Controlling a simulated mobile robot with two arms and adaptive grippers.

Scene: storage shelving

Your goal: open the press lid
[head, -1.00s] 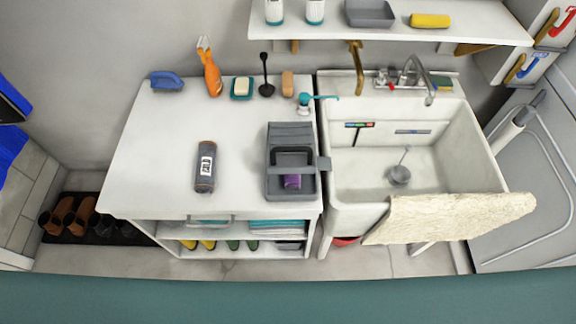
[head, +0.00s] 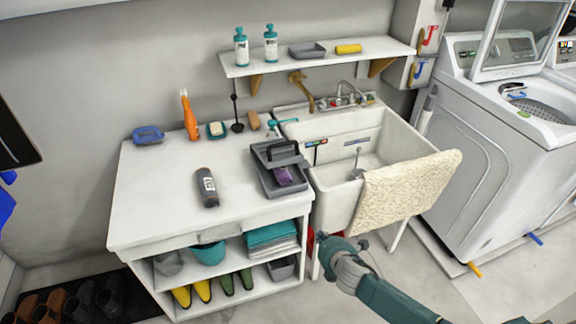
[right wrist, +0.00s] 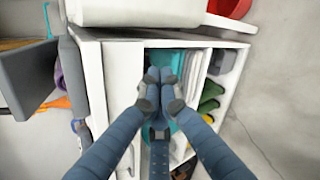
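The press (head: 268,186) is a dark grey box on the white cabinet top, close to the sink. A raised dark handle crosses its top, and a purple item (head: 283,176) shows inside its open front part. How far its lid is raised I cannot tell. In the right wrist view, grey parts that look like the press (right wrist: 20,70) stand at the left edge. My right gripper (head: 328,242) is in front of the cabinet and below its top, apart from the press. Its fingers (right wrist: 160,78) are together with nothing seen between them. My left gripper is not in view.
A grey bottle (head: 207,187) lies left of the press. Soap, a brush and an orange bottle (head: 190,118) line the back. The sink (head: 340,135) with a beige cloth (head: 410,190) is at right. A wall shelf (head: 320,62) hangs above. The cabinet top's front left is clear.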

